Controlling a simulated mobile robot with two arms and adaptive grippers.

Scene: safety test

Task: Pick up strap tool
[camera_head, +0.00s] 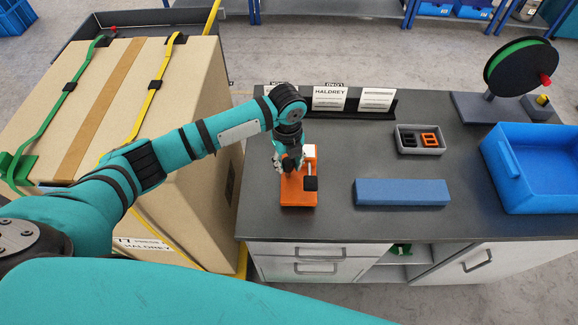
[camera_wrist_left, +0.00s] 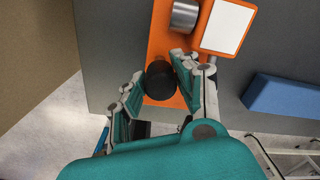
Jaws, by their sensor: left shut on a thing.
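The strap tool is an orange tool (camera_head: 299,194) with black and metal parts, lying on the dark worktop near its left front edge. In the left wrist view the orange body (camera_wrist_left: 171,45) carries a metal cylinder, a white plate and a black round part (camera_wrist_left: 160,80). My left gripper (camera_head: 289,164) reaches down onto the tool from above. In the left wrist view its fingers (camera_wrist_left: 156,78) stand on either side of the black part and are shut on the tool. The tool appears to rest on the worktop. My right gripper is not in view.
A large strapped box (camera_head: 190,110) stands left of the worktop (camera_head: 330,225). Right of the tool lie a blue block (camera_head: 402,192), a grey tray (camera_head: 421,150) with small black and orange parts, and a blue bin (camera_head: 545,165). Label cards (camera_head: 329,98) and a strap reel (camera_head: 518,68) stand behind.

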